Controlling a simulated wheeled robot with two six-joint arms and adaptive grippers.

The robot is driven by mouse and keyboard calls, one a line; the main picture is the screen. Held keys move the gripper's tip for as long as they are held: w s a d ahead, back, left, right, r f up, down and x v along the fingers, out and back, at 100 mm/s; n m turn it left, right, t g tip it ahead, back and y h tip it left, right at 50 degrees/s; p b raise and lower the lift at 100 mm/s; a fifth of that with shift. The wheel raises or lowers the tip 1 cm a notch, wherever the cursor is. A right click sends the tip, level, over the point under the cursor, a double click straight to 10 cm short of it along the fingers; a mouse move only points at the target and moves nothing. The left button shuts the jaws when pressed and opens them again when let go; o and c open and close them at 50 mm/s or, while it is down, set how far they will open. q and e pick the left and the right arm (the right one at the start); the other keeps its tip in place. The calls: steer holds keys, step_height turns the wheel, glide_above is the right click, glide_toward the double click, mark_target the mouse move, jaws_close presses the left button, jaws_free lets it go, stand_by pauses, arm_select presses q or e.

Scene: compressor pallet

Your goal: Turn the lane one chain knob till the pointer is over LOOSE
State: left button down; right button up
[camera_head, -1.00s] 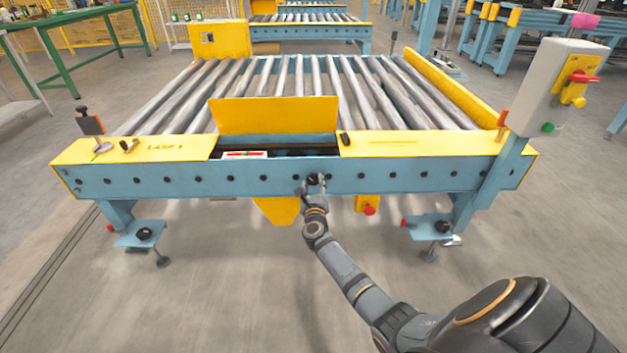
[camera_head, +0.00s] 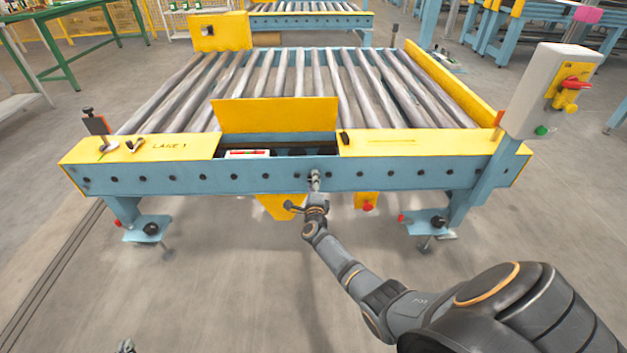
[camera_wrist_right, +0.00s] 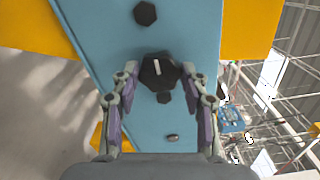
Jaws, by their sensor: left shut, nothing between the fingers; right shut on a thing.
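The lane one chain knob (camera_wrist_right: 161,72) is dark with a white pointer line, on the front face of the blue beam (camera_head: 220,178). In the right wrist view the line runs nearly upright, along the beam. My right gripper (camera_head: 314,178) is shut on the knob, one finger on each side; the fingers also show in the right wrist view (camera_wrist_right: 160,75). The word LOOSE cannot be read in either view. Only the tip of my left gripper (camera_head: 126,347) shows, at the bottom edge of the head view, shut and away from the conveyor.
A yellow plate marked LANE 1 (camera_head: 170,146) tops the beam. Bolt heads line its face, one (camera_wrist_right: 145,13) near the knob. A yellow flap (camera_head: 275,115) stands behind an opening. A red button (camera_head: 367,206) hangs below the beam. A control box (camera_head: 548,90) stands at right.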

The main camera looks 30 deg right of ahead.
arm_select(q)
steer(key=s+f+g+p, duration=0.2)
steer(key=s+f+g, duration=0.6)
steer(key=s+f, duration=0.2)
steer(key=shift+s+d+p, duration=0.35)
steer(key=shift+s+p, duration=0.05)
steer(key=shift+s, duration=1)
arm_select(e)
steer(key=shift+f+n, duration=0.1)
steer(key=shift+n, duration=4.1)
steer(key=o, duration=1.1)
steer(key=shift+o, duration=0.2)
steer(key=v, duration=1.2)
